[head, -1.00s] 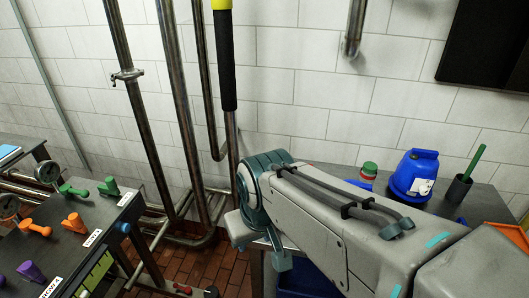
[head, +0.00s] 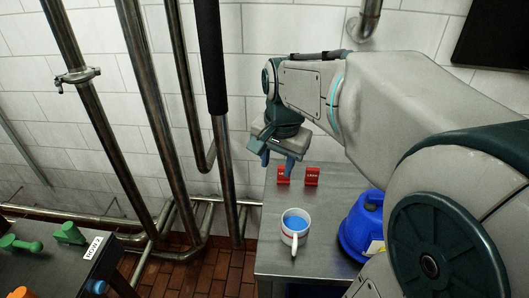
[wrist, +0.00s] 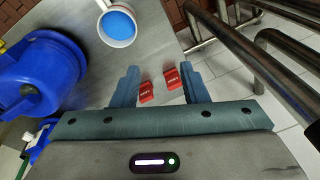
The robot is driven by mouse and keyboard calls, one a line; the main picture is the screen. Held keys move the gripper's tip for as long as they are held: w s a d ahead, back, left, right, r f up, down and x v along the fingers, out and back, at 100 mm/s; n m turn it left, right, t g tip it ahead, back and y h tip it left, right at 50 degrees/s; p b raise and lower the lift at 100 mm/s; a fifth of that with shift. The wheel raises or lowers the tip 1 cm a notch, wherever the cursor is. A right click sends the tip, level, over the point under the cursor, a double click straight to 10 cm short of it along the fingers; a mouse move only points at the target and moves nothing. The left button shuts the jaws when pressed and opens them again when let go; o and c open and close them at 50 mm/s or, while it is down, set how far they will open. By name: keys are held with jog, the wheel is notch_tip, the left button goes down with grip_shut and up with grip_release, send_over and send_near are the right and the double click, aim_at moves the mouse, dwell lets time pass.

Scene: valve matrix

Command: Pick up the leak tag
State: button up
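Two red leak tags with white lettering stand side by side on the grey metal table, the left one (head: 283,175) close to my gripper and the right one (head: 312,177) a little apart. My gripper (head: 278,164) is over the back left of the table, fingers pointing down. In the wrist view, both tags, one (wrist: 146,92) and the other (wrist: 172,79), appear between the spread blue fingers of my gripper (wrist: 158,85). The gripper is open and holds nothing. I cannot tell its exact height above the tags.
A white mug (head: 294,230) with blue contents stands in front of the tags on the table (head: 320,220). A blue container (head: 362,225) stands to its right, partly behind my arm. Vertical pipes (head: 165,110) run left of the table. Another bench (head: 60,270) with coloured valve handles is at lower left.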

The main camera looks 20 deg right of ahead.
jog(key=w+d+f+m+g+b, duration=0.1)
jog(key=w+d+f+m+b, duration=0.2)
jog(key=w+m, duration=0.45)
jog(key=w+d+f+m+g+b, duration=0.1)
jog(key=w+d+f+m+b, duration=0.1)
jog(key=w+d+f+m, duration=0.35)
send_over(283, 178)
jog(key=shift+m, duration=0.3)
jog(key=f, duration=0.6)
jog(key=shift+w+a+f, duration=0.2)
jog(key=shift+a, duration=0.05)
jog(key=f, duration=0.2)
jog(key=d+f, duration=0.1)
jog(key=f, duration=0.1)
jog(key=shift+w+f, duration=0.15)
jog(key=shift+f, duration=0.55)
grip_shut()
